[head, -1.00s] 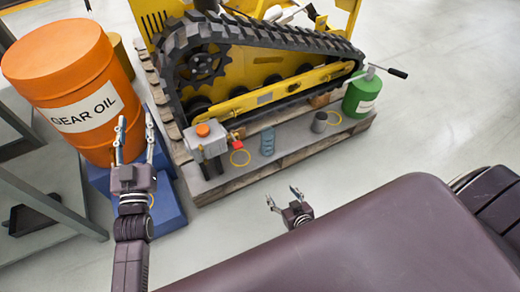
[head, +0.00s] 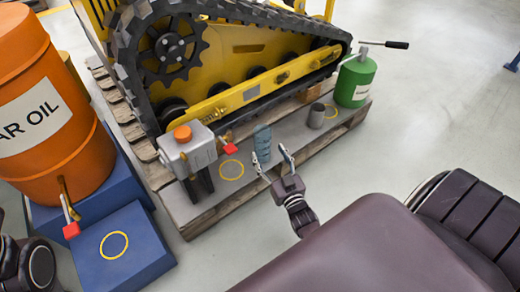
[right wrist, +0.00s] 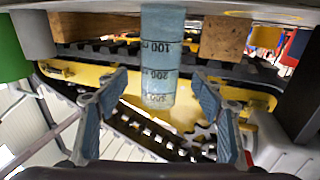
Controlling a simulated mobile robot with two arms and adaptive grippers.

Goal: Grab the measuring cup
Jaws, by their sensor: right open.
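The measuring cup (head: 262,141) is a blue-grey, see-through cylinder with dark level marks. It stands upright on the grey pallet deck. In the right wrist view the measuring cup (right wrist: 161,50) appears upside down, with marks such as 100 and 200 readable. My right gripper (head: 270,157) is open and empty, with its fingers pointing at the cup from the front. In the right wrist view the right gripper (right wrist: 159,77) has one finger on each side of the cup's line, apart from it. My left gripper is out of view; only part of that arm shows at the left edge.
The yellow tracked carrier (head: 250,70) stands behind. An orange drum (head: 45,130) is far left.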

